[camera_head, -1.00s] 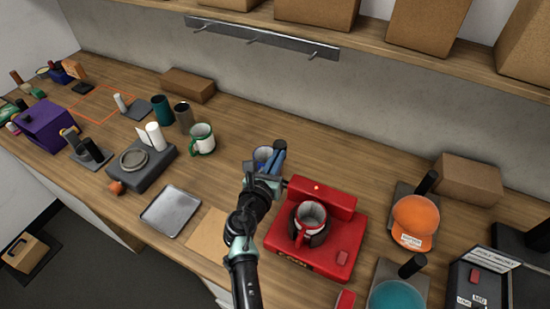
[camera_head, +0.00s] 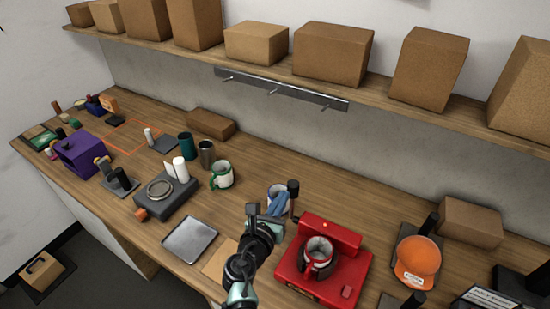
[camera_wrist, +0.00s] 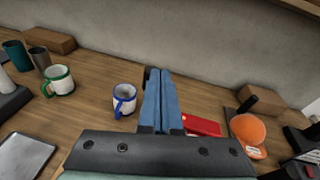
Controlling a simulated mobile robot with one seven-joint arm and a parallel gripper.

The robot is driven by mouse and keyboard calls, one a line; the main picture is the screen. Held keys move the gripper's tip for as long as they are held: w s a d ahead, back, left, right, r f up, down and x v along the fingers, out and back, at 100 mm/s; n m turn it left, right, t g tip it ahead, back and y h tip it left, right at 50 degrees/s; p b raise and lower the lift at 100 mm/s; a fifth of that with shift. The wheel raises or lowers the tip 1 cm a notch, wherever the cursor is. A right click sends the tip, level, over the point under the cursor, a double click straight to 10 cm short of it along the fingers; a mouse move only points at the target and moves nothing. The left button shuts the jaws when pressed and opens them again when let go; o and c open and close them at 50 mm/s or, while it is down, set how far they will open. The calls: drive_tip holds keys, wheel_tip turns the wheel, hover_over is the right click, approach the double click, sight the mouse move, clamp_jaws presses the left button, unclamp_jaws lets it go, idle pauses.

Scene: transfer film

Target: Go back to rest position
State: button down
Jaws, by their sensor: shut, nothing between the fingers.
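My gripper (camera_head: 281,202) is above the counter, left of the red machine (camera_head: 322,262). Its two blue fingers are pressed together with nothing between them, as the wrist view (camera_wrist: 161,98) also shows. A white mug with a blue rim and handle (camera_wrist: 124,98) stands on the counter left of the fingers in the wrist view. In the head view it is partly hidden behind my gripper. A mug with a red handle (camera_head: 318,250) sits in the red machine.
A white and green mug (camera_head: 222,175), a dark cup (camera_head: 206,152) and a teal cup (camera_head: 186,145) stand further left. A metal tray (camera_head: 190,239) lies near the front edge. A shelf (camera_head: 240,60) with cardboard boxes runs above the counter.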

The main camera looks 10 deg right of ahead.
drive_tip(key=shift+s, duration=0.1)
wheel_tip(320, 180, up, 26)
drive_tip(key=s+a+f+m+t+y+b, duration=0.15)
drive_tip(key=m+t+b, duration=0.65)
drive_tip(key=m, duration=1.2)
drive_tip(key=s+a+r+m+t+y+b, duration=0.2)
drive_tip(key=s+r+m, duration=0.4)
drive_tip(key=s+r, duration=0.3)
drive_tip(key=s+a+r+m+t+y+b, duration=0.3)
drive_tip(key=s+r, duration=0.6)
drive_tip(key=s, duration=0.3)
drive_tip(key=m+y+b, duration=0.1)
drive_tip(key=m+b, duration=0.1)
drive_tip(key=shift+a+r+m, duration=0.2)
drive_tip(key=shift+r+m, duration=0.15)
drive_tip(key=shift+m, duration=0.05)
